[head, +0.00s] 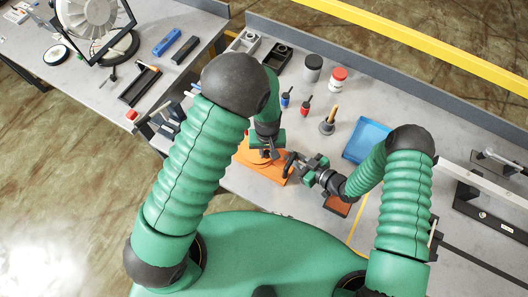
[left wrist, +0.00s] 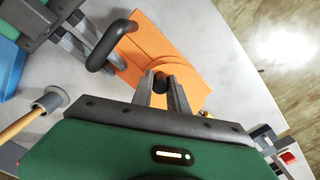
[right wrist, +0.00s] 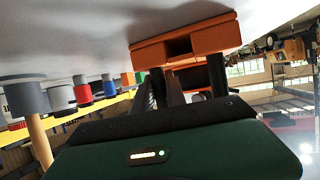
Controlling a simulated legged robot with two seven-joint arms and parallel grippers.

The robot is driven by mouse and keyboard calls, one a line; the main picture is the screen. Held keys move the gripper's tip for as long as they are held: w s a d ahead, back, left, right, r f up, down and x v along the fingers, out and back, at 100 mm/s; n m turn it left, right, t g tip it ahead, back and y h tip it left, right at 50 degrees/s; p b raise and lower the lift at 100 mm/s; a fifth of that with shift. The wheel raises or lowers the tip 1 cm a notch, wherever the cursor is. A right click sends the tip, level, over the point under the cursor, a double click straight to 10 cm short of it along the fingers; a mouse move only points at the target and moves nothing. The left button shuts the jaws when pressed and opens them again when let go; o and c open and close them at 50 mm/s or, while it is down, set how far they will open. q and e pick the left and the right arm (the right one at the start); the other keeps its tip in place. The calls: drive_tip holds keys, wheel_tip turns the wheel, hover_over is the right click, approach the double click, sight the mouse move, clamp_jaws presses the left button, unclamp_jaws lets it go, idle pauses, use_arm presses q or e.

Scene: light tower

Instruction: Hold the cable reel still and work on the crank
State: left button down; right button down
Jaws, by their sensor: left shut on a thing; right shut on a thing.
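The orange cable reel (head: 277,175) lies on the grey bench between my two grippers. In the left wrist view, the reel (left wrist: 190,55) has a rounded raised part, a black crank knob (left wrist: 160,81) and a dark U-shaped handle (left wrist: 123,27) at its edge. My left gripper (left wrist: 164,88) is shut on the knob. My right gripper (head: 294,163) comes in from the right, shut on the dark handle; its fingers cross the handle in the left wrist view. In the right wrist view, the reel (right wrist: 190,38) is beyond the fingers, which partly hide the handle.
Screwdrivers, a black jar (head: 313,67) and a red-lidded jar (head: 337,79) stand farther back. A second bench with a lamp is at upper left.

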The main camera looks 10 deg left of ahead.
use_arm(q)
drive_tip(key=n, duration=0.1)
drive_tip(key=w+d+n, duration=0.1)
drive_tip(key=n, duration=0.1)
drive_tip(key=w+n, duration=0.1)
drive_tip(key=n, duration=0.1)
drive_tip(key=shift+d, duration=0.15)
use_arm(e)
drive_tip(key=shift+a, duration=0.15)
use_arm(q)
drive_tip(key=shift+w+n, duration=0.3)
drive_tip(key=shift+n, duration=0.55)
drive_tip(key=shift+w+n, duration=0.35)
drive_tip(key=shift+n, duration=0.55)
drive_tip(key=shift+w+n, duration=0.3)
drive_tip(key=shift+n, duration=0.55)
use_arm(e)
drive_tip(key=shift+s, duration=0.1)
use_arm(q)
drive_tip(key=c, duration=1.3)
unclamp_jaws()
